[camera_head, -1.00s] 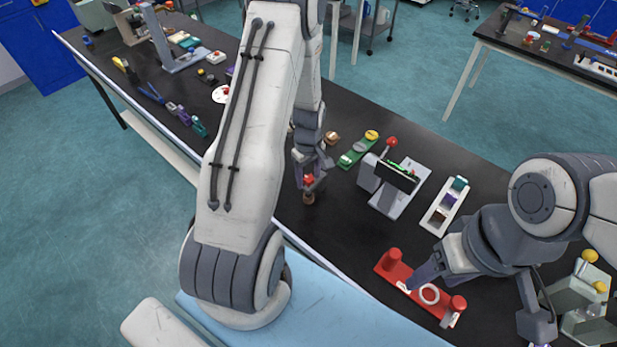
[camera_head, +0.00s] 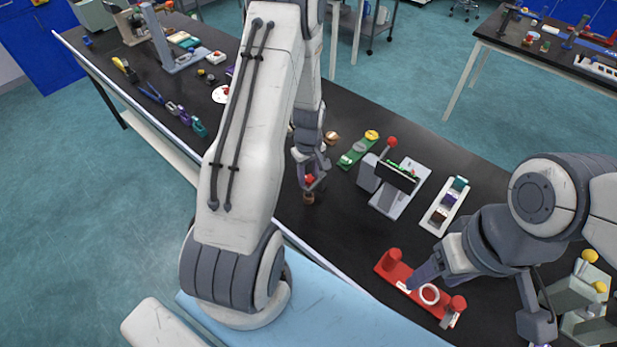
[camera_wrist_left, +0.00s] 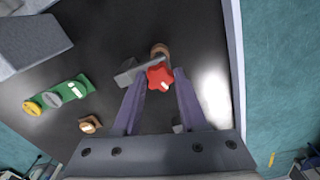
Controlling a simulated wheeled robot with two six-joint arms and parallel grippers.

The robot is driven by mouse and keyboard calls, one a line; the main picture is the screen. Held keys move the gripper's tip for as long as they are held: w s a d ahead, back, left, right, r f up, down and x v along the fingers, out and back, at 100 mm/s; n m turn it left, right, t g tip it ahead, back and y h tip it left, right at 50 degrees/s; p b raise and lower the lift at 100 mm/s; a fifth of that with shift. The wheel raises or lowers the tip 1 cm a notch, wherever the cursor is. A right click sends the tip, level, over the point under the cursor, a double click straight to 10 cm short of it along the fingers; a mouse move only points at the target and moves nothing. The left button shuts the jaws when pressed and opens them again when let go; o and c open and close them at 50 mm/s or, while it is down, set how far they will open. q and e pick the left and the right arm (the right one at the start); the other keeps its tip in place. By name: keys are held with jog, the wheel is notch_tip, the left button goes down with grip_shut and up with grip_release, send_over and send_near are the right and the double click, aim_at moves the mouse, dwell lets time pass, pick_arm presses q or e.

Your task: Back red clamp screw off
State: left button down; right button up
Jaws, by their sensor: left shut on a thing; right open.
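The red clamp screw has a star-shaped knob (camera_wrist_left: 160,77) that shows between my fingertips in the left wrist view. It also shows as a small red spot (camera_head: 309,179) in the head view. A grey clamp body (camera_wrist_left: 136,72) lies beside the knob, and a round brown piece (camera_wrist_left: 160,50) sits just beyond it. My left gripper (camera_head: 311,184) points down over the table and is shut on the red knob. My right gripper (camera_head: 414,283) is open, low over the red fixture (camera_head: 394,262); its fingertips are partly hidden.
A green plate with a yellow knob (camera_head: 358,152), a grey instrument with a red-knobbed lever (camera_head: 402,192) and a white rack of coloured blocks (camera_head: 437,218) stand to the right of my left gripper. Tools lie along the far left of the black table (camera_head: 345,225).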

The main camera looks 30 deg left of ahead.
pick_arm(q)
jog(key=shift+n, duration=1)
jog(key=n, duration=0.4)
jog(key=shift+n, duration=0.3)
jog(key=shift+n, duration=0.4)
jog(key=n, duration=0.3)
jog(key=shift+n, duration=0.4)
